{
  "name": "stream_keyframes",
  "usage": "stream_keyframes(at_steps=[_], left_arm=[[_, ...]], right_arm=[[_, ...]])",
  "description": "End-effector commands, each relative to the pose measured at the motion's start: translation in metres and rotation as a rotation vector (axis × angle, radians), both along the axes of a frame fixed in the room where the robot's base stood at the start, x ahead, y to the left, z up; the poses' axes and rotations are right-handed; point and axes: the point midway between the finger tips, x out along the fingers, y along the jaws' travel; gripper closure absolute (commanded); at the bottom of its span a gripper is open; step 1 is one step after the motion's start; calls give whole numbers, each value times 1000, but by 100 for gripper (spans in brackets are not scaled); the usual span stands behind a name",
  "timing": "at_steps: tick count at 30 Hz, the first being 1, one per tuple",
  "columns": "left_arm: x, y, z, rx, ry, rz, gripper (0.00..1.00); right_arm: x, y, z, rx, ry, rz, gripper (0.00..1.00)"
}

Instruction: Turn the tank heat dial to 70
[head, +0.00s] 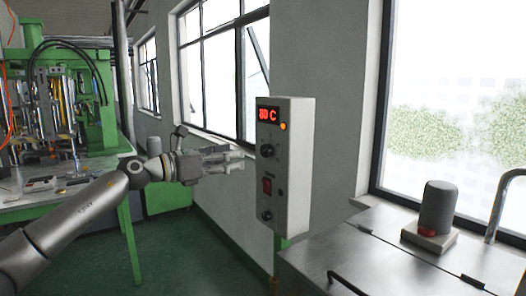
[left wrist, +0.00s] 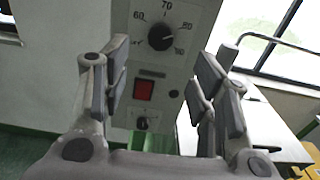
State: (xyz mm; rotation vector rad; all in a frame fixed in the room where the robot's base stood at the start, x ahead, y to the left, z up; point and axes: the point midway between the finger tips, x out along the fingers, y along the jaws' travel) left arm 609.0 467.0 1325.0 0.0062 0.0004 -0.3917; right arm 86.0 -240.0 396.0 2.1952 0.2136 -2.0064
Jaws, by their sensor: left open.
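The control box (head: 295,170) is a pale upright panel with a red lit display (head: 267,115) that seems to read 80 C. Below the display is the black heat dial (head: 267,150). My left gripper (head: 238,160) is open and empty, just left of the panel face. In the left wrist view its fingers (left wrist: 162,85) stand apart, with the dial beyond and between them, not touching.
A red switch (left wrist: 144,89) and a lower knob (left wrist: 141,124) sit below the dial. A steel-topped tank (head: 390,255) with a grey cylinder (head: 437,205) stands at right. A green machine (head: 75,90) and worktable are at left. Green floor is free between.

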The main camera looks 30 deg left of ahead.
Motion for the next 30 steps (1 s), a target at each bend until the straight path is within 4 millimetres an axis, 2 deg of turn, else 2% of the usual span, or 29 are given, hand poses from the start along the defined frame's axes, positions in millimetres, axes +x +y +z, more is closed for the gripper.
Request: stream_keyframes(at_steps=[1,6,15,22,30], left_arm=[[5,-2,5,-6,-1,-2,46],[24,-11,8,-9,-2,-3,46],[67,-29,6,-10,0,-3,46],[88,-37,3,-9,-1,-1,46],[93,-39,0,-6,1,-1,46]], right_arm=[[-1,5,9,6,1,0,2],[-3,14,29,16,3,0,2],[-2,9,58,11,2,3,2],[-1,3,67,4,1,1,2],[1,1,68,2,-2,0,2]])
